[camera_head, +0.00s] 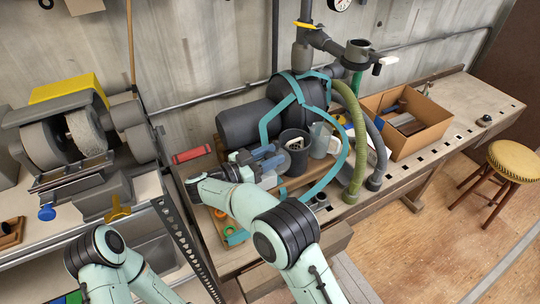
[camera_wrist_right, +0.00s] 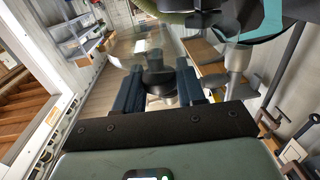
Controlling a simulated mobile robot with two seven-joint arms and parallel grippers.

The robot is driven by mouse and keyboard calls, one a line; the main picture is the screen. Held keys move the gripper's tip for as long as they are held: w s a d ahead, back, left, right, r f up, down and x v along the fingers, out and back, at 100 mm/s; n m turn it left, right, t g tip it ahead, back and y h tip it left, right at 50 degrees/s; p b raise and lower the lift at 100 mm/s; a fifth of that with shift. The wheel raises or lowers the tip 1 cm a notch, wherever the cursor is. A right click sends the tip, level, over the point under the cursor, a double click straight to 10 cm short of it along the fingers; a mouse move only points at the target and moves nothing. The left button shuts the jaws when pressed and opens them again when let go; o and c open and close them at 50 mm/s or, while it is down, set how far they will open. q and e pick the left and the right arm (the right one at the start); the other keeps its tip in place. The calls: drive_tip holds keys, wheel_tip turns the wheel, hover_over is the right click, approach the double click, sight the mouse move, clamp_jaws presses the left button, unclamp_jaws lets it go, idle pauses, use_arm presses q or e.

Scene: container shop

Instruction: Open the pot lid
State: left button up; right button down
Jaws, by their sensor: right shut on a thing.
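My right gripper (camera_head: 268,160) is over the workbench, in front of the dark machine, with its blue fingers pointing right. In the right wrist view my right gripper (camera_wrist_right: 159,85) has its two dark blue fingers on either side of a black, rounded piece, which looks like the knob of the pot lid (camera_wrist_right: 158,76), and is shut on it. The pot under it cannot be made out clearly. A dark grey cup-like container (camera_head: 295,148) with light bits inside stands just beyond the fingertips. My left arm shows at the lower left, but its gripper is out of view.
A grey and teal machine (camera_head: 245,127) with a green hose (camera_head: 357,135) stands close behind and to the right of the gripper. A cardboard box (camera_head: 408,120) of tools is farther right. A bench grinder (camera_head: 75,130) is at left. A yellow stool (camera_head: 513,158) stands on the floor.

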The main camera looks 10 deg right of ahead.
drive_tip(key=shift+r, duration=0.25)
drive_tip(key=c, duration=0.8)
unclamp_jaws()
drive_tip(key=shift+f, duration=0.1)
wheel_tip(320, 180, up, 20)
drive_tip(key=shift+r, duration=0.1)
